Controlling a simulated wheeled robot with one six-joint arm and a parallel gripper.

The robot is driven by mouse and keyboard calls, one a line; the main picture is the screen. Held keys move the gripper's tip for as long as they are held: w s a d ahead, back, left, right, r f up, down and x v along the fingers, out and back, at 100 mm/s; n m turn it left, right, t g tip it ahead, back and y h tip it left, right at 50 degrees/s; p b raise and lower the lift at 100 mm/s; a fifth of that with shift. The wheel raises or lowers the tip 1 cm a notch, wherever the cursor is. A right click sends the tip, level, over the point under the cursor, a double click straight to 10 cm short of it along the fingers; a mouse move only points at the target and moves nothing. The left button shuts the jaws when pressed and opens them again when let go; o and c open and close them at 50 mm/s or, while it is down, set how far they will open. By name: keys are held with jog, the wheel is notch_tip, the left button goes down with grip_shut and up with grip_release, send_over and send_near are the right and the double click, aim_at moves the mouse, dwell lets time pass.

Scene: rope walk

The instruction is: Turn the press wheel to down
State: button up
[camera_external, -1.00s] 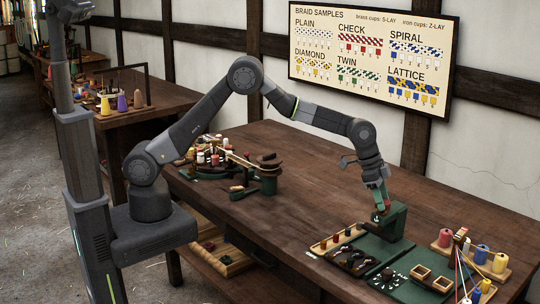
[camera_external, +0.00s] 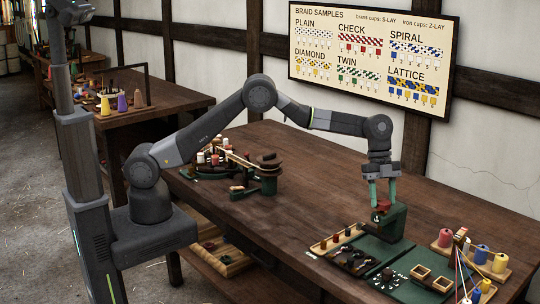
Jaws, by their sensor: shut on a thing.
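The green press (camera_external: 397,222) stands on the workbench, at the back edge of a green mat. A small red part at its top, which looks like the press wheel (camera_external: 382,207), shows between my fingertips. My gripper (camera_external: 383,202) points straight down with its two green fingers spread to either side of this part and shut on it. The fingers partly hide the wheel, and I cannot tell its exact turn position.
The green mat (camera_external: 405,262) holds a dark tray, small pale pieces and wooden frames. A board of spools (camera_external: 497,262) stands at the right. A green stand (camera_external: 268,180) is at the left. The bench middle is clear.

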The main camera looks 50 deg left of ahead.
jog(key=m+p, duration=0.2)
jog(key=m+g+y+p, duration=0.1)
jog(key=m+p, duration=0.1)
jog(key=m, duration=0.1)
jog(key=shift+w+d+r+g, duration=0.1)
jog(key=shift+r+g, duration=0.1)
jog(key=shift+g, duration=0.1)
jog(key=m+y+p, duration=0.1)
jog(key=m+p, duration=0.2)
jog(key=shift+f+y, duration=0.1)
jog(key=shift+y, duration=0.2)
jog(key=shift+f+m, duration=0.1)
jog(key=shift+m, duration=0.3)
jog(key=o, duration=1)
jog(key=shift+w, duration=0.1)
jog(key=shift+g, duration=0.3)
jog(key=shift+f+n+b, duration=0.1)
jog(key=shift+n+b, duration=0.2)
